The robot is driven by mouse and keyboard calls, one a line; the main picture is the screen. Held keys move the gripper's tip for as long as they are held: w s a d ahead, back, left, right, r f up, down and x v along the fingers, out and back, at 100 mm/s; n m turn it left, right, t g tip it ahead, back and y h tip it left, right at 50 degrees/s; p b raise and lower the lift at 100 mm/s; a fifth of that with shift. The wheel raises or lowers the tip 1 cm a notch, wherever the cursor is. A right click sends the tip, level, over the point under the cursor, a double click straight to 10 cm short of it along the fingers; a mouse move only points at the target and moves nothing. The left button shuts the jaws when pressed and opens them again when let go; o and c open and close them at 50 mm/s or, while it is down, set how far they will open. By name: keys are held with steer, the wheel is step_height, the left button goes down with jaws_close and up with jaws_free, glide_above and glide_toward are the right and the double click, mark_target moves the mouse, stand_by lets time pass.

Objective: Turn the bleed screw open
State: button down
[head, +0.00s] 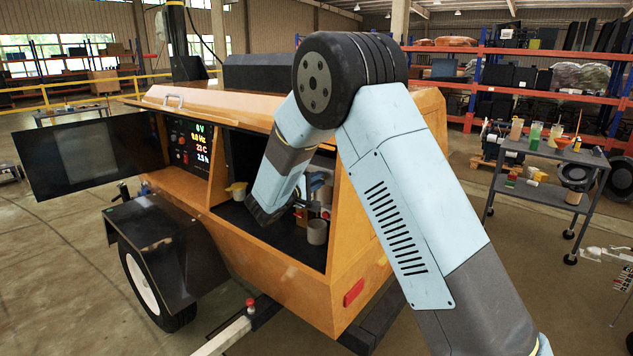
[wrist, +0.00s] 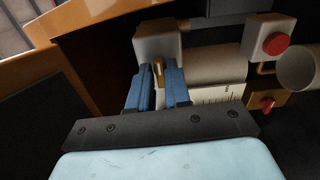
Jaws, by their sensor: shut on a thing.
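The bleed screw (wrist: 158,68) shows in the wrist view as a small brass-coloured piece on the front of a pale grey block (wrist: 157,42). My gripper (wrist: 158,90) has its two blue fingers on either side of it, shut on it. The screw's lower part is hidden between the fingers, so its turn angle is hard to tell. In the head view my gripper reaches into the open side bay of the orange trailer (head: 280,275); my arm hides most of it and the screw.
Right of the screw are a grey cylinder (wrist: 215,65), a red button (wrist: 275,43), a brass block with a red lever (wrist: 267,102) and a grey cup (wrist: 299,68). The open door (head: 90,155) is left.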

steer(key=shift+d+f+m, duration=0.1)
steer(key=shift+f+m, duration=0.2)
stand_by(0.4)
steer(key=c, duration=1.4)
jaws_free()
steer(key=shift+o, duration=1)
steer(key=shift+r, duration=0.15)
steer(key=shift+s, duration=0.1)
steer(key=v, duration=1.3)
steer(key=shift+s+a, duration=0.2)
steer(key=shift+a, duration=0.1)
